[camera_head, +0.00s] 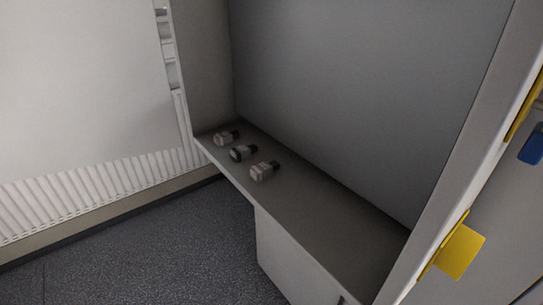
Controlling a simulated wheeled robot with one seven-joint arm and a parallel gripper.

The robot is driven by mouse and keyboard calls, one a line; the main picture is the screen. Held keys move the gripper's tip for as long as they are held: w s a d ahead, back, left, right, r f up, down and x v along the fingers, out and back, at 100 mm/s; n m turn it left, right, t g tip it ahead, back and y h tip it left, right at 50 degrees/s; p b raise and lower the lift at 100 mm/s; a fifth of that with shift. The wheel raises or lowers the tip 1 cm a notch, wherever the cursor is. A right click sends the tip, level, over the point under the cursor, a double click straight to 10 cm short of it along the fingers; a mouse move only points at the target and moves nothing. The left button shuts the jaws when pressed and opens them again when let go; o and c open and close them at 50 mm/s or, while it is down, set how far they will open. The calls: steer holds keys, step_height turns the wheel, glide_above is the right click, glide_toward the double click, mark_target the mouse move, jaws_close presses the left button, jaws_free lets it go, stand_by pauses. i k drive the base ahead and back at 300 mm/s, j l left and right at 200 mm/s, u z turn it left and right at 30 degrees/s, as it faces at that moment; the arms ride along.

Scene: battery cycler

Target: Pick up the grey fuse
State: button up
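Three small fuse-like parts lie in a slanting row on a grey shelf (310,213) inside an open cabinet. The far one (226,138) has a pale, slightly pinkish body with a dark end. The middle one (241,153) looks darker, grey to black with a lighter face. The near one (263,171) is pale, slightly pinkish, with a dark end. They are too small and dim to tell for sure which one is the grey fuse. They stand apart from each other. My gripper is not in view.
The shelf is bare to the right of the parts. Cabinet walls (340,90) enclose it behind and at the left. A pale frame edge (470,150) rises at the right, with a yellow piece (460,251) on it. Dark floor (180,250) is clear at the lower left.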

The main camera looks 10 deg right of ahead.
mark_target(262, 171)
steer(key=i+j, duration=0.1)
steer(key=j, duration=0.3)
steer(key=i+j, duration=0.1)
steer(key=j, duration=0.65)
steer(key=i+j+z, duration=0.1)
steer(key=j+z, duration=0.4)
steer(key=j, duration=0.25)
steer(key=j+z, duration=0.5)
steer(key=j, duration=0.2)
steer(key=z, duration=0.35)
